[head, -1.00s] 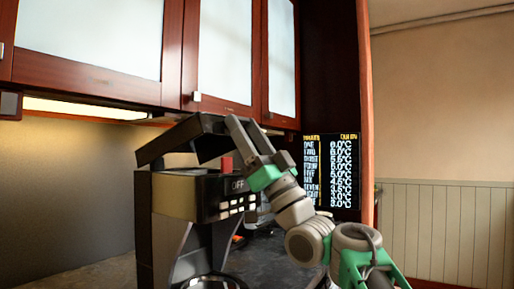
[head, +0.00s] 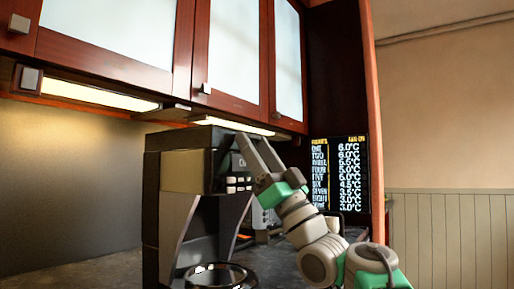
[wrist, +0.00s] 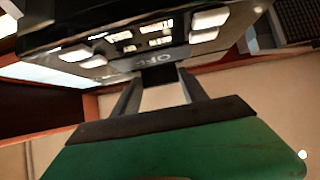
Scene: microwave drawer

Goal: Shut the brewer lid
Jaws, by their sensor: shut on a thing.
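The brewer (head: 178,172) is a dark and tan machine on the counter, with buttons on its front. Its black lid (head: 195,138) lies low and roughly level along the top of the body; I cannot tell whether any small gap is left under it. My gripper (head: 246,143) is at the lid's front right end, its fingers partly covering the lettering on the front panel. In the wrist view, my gripper (wrist: 158,78) is closed around a small dark piece under the button panel, which appears to be part of the lid. The hinge is hidden.
Red-brown wall cabinets (head: 115,40) hang close above the brewer. A dark temperature board (head: 340,175) stands behind my arm to the right. A round dark-rimmed part (head: 215,277) sits at the brewer's base. Other counter items behind are partly hidden.

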